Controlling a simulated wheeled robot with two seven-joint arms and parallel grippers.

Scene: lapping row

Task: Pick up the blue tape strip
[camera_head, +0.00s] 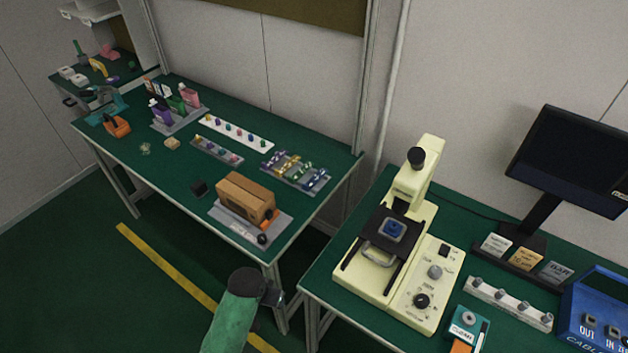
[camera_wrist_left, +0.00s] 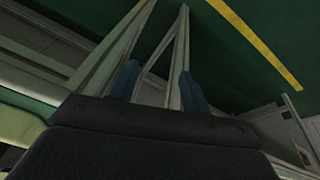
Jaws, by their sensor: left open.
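I cannot make out a separate blue tape strip in either view. A small blue square piece (camera_head: 393,229) lies on the dark stage of the cream microscope-like machine (camera_head: 424,187) in the head view. My left gripper (camera_head: 273,297) shows small and dark at the end of my green arm, low in front of the gap between the two benches. In the left wrist view its two blue fingers (camera_wrist_left: 158,70) are apart with nothing seen between them. Bench legs and the green floor lie beyond them. My right gripper is in neither view.
The left green bench (camera_head: 165,185) carries a cardboard-brown block (camera_head: 245,198) on a grey plate, a white strip of coloured pieces (camera_head: 236,132) and a tray of coloured items (camera_head: 295,172). On the right bench stand a monitor (camera_head: 572,160) and a blue case (camera_head: 597,312).

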